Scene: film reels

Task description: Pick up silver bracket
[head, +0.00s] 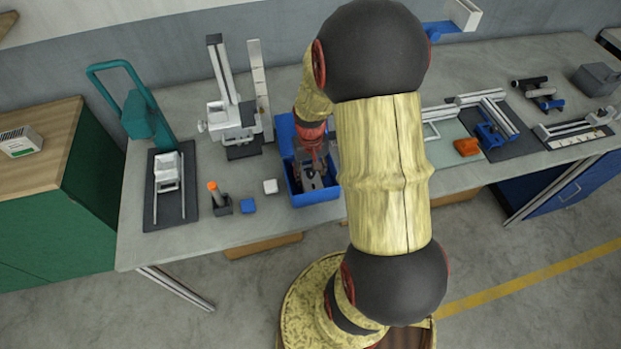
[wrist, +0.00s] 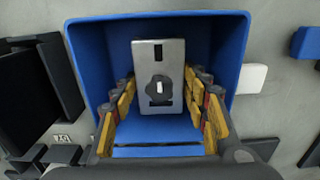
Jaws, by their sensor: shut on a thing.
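The silver bracket (wrist: 172,60), a flat grey plate with a dark knob-like shape and slots on its face, is inside the blue bin (wrist: 240,60) in the wrist view. My gripper (wrist: 160,105) reaches into the bin with its yellow and dark fingers on both sides of the bracket, and is shut on it. In the head view my gripper (head: 312,162) is down inside the blue bin (head: 318,197). There my arm and the fingers hide most of the bracket. I cannot tell whether the bracket touches the bin floor.
Close left of the bin on the grey table (head: 170,245) are a white block (head: 270,187), a blue block (head: 248,206) and an orange-topped holder (head: 217,196). A white stand (head: 225,105) rises behind them. Bin walls surround the fingers.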

